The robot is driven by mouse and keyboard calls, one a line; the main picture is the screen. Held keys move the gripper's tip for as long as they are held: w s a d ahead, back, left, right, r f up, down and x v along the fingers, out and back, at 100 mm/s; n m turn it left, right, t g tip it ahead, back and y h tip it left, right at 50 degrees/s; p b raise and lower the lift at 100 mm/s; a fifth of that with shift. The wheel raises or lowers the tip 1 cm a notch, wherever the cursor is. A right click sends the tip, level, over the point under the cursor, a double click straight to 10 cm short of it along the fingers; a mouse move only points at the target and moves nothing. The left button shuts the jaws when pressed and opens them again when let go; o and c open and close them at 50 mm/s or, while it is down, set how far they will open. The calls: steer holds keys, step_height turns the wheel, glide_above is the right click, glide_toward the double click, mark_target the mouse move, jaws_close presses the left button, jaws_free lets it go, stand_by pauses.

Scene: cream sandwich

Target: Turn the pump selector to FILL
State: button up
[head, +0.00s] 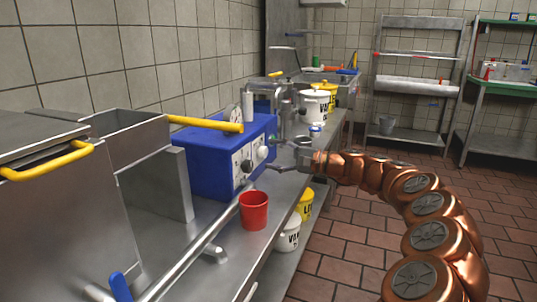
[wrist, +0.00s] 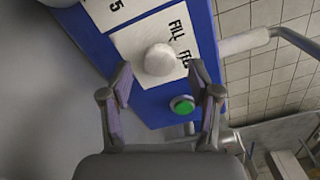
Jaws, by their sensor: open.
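The blue pump box (head: 208,162) stands on the steel counter, its white control panel turned toward my gripper (head: 272,156). In the wrist view a round pale selector knob (wrist: 160,60) sits on a white plate (wrist: 130,40) with the word FILL beside it; a second word is partly cut off and hard to read. A green button (wrist: 182,104) lies on the blue face below the knob. My gripper (wrist: 161,78) is open and empty, one finger on each side of the knob in the picture. I cannot tell whether either finger touches it.
A red cup (head: 254,211) stands at the counter edge in front of the box. A yellow-handled lever (head: 205,124) lies across the box top. White and yellow tubs (head: 314,107) stand farther back. More tubs (head: 289,236) sit on the shelf below. The tiled floor at right is open.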

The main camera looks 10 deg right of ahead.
steer(key=v, duration=0.9)
steer(key=shift+s+d, duration=0.2)
steer(key=shift+d, duration=0.1)
